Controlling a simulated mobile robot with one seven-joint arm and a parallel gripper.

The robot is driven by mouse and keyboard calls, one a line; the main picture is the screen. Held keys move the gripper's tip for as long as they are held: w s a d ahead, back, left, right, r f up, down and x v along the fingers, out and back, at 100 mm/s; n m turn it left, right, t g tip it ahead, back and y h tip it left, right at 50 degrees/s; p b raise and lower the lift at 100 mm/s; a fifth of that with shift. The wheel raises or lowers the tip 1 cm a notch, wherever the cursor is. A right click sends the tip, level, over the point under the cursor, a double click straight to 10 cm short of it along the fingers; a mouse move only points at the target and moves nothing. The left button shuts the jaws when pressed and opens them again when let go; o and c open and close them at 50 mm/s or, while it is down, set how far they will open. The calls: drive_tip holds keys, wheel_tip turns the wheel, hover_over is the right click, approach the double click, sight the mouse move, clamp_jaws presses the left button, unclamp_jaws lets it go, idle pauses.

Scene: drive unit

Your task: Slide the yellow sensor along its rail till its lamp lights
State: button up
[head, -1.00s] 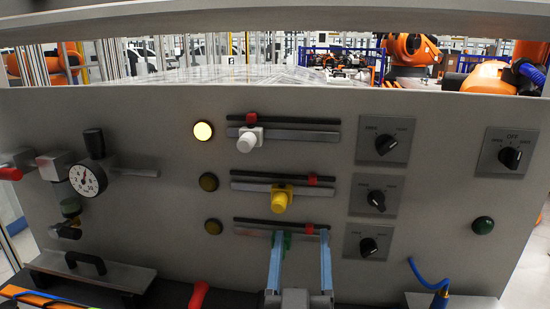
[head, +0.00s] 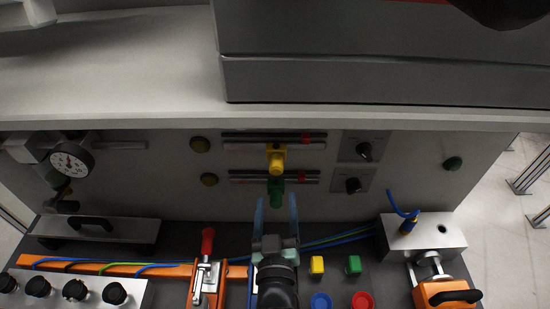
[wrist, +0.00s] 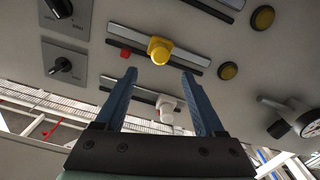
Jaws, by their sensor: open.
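The yellow sensor (head: 277,158) sits about mid-length on its silver rail (head: 240,146) on the upright panel. A red marker (head: 305,139) on the black strip above lies to its right. Its round lamp (head: 200,145) at the rail's left is dark. In the wrist view, which is upside down, the yellow sensor (wrist: 160,50) is just beyond the fingertips and the red marker (wrist: 125,52) is to its left. My gripper (head: 276,200) is open and empty, with blue fingers pointing at the panel. Contact with the sensor is not visible.
The green sensor (head: 276,186) is on the rail below, close to my fingertips in the head view. The white sensor (wrist: 166,106) shows in the wrist view. Knobs (head: 364,150) sit right of the rails. A bench with a red-handled clamp (head: 207,242) lies below.

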sight(276, 173)
drive_tip(key=w+b, duration=0.2)
drive_tip(key=w, duration=0.9)
drive_tip(key=shift+w+b, duration=0.2)
drive_tip(key=shift+b, duration=0.15)
clamp_jaws()
idle(0.9)
